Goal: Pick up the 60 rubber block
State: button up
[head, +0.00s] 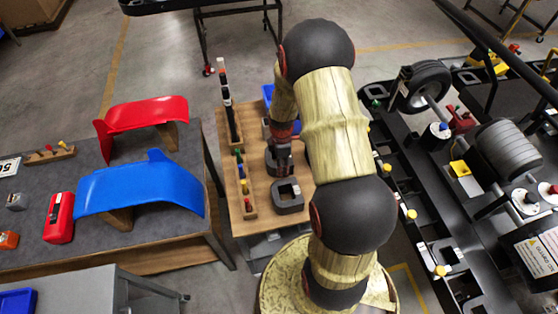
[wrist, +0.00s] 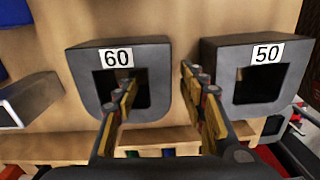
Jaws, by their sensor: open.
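The 60 rubber block (wrist: 117,58) is a dark grey block with a square opening and a white "60" label, left of centre in the wrist view. My gripper (wrist: 160,80) is open. Its left finger overlaps the block's opening in the picture, and its right finger shows just past the block's right side. The block's right wall appears between the fingers; whether they touch it I cannot tell. In the head view my gripper (head: 283,145) is over the wooden cart top, and the block (head: 272,166) is partly hidden beneath it.
A similar block marked 50 (wrist: 266,53) stands close to the right in the wrist view. A grey piece (wrist: 32,97) lies at left. A wooden rack of coloured pieces (head: 243,190) edges the cart. A dark kart frame (head: 425,200) is right; a table with panels is left.

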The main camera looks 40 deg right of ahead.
jog(key=shift+f, duration=0.3)
jog(key=shift+c, duration=1.1)
jog(key=c, duration=0.7)
jog(key=shift+r, duration=0.1)
grip_shut()
